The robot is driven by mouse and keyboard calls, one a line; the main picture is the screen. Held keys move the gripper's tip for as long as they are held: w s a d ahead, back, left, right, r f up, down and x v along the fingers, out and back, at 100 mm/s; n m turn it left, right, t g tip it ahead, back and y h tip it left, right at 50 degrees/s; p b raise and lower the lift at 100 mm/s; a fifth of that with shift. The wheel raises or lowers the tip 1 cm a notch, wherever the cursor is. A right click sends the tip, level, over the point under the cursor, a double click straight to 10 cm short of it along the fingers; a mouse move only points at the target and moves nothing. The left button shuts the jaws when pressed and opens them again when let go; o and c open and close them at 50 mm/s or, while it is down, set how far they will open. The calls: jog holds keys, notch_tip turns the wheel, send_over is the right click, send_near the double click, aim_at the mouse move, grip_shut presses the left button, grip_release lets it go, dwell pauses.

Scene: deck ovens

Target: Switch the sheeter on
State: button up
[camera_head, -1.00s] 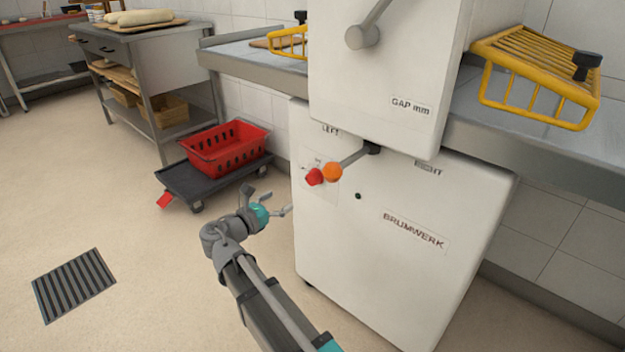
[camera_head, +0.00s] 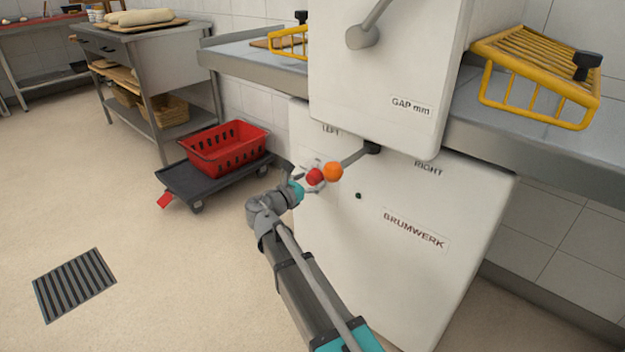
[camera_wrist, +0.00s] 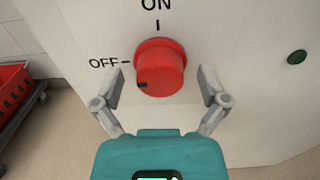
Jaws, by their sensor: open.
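The white sheeter (camera_head: 385,255) stands at centre right in the head view, with BRUMWERK on its front. Its red rotary knob (camera_wrist: 162,68) fills the middle of the wrist view and also shows in the head view (camera_head: 315,176). ON is printed above the knob and OFF to its left. A dark mark on the knob sits at its lower left, on the OFF side. My gripper (camera_wrist: 160,78) is open, with one finger at each side of the knob. I cannot tell whether either finger touches it.
A lever with an orange ball (camera_head: 333,172) sticks out just right of the knob. A small dark green button (camera_head: 358,196) is on the panel. A red crate (camera_head: 228,148) sits on a dark dolly (camera_head: 190,184) to the left. Yellow guards (camera_head: 540,85) are above.

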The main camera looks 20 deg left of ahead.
jog(key=shift+w+d, duration=0.15)
jog(key=shift+w, duration=0.15)
jog(key=c, duration=1.1)
